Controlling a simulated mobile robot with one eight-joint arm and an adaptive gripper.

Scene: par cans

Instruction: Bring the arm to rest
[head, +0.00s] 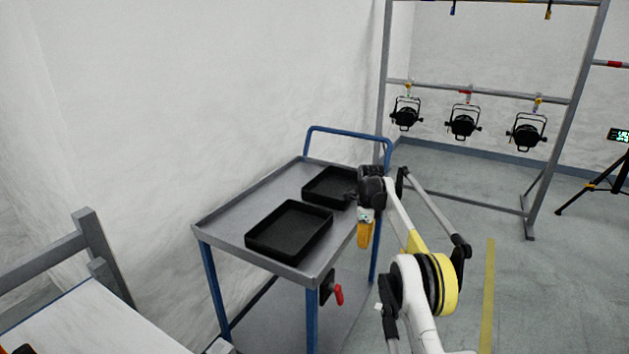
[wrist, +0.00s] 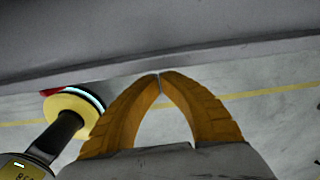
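My gripper (head: 365,240) has yellow-orange fingers and points down beside the right edge of the grey trolley (head: 222,224) in the head view. In the wrist view my gripper (wrist: 160,76) has its two fingertips meeting, with nothing held between them. My arm is folded, with its elbow low at the right of the trolley. A grey surface, seemingly the trolley's side, fills the top of the wrist view, close beyond the fingertips.
Two black trays (head: 289,232) (head: 330,188) on the trolley look empty. A red-handled thing (head: 338,294) hangs at its side. Several par cans (head: 463,122) hang on a grey frame (head: 586,50) behind. A tripod with a green display (head: 618,135) stands right. Floor right of the yellow line (head: 488,290) is clear.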

